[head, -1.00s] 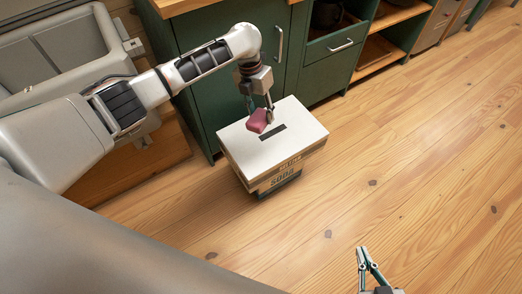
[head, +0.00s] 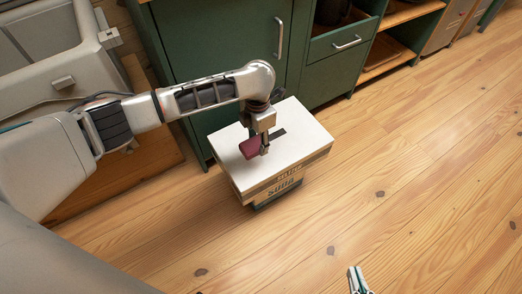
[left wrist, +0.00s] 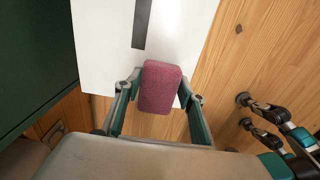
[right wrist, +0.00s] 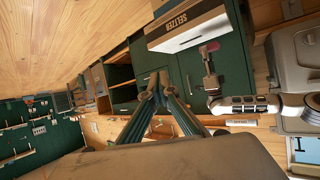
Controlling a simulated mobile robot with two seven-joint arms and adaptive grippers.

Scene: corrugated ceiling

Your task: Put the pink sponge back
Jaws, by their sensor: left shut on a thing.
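The pink sponge (head: 250,147) is between the fingers of my left gripper (head: 263,148). It is over the white top of a box (head: 228,165), left of the box's dark strip; I cannot tell whether it touches the top. In the left wrist view the sponge (left wrist: 160,88) is clamped between the two fingertips, with the white box top (left wrist: 105,45) beyond it. In the right wrist view the sponge (right wrist: 209,47) shows small beside the box (right wrist: 190,30). My right gripper (head: 353,270) is low in the head view; its fingertips (right wrist: 158,82) meet with nothing between them.
Green cabinets (head: 220,40) stand close behind the box, with a drawer (head: 340,42) and open shelves (head: 395,40) to the right. The wooden floor (head: 430,170) right of the box is clear.

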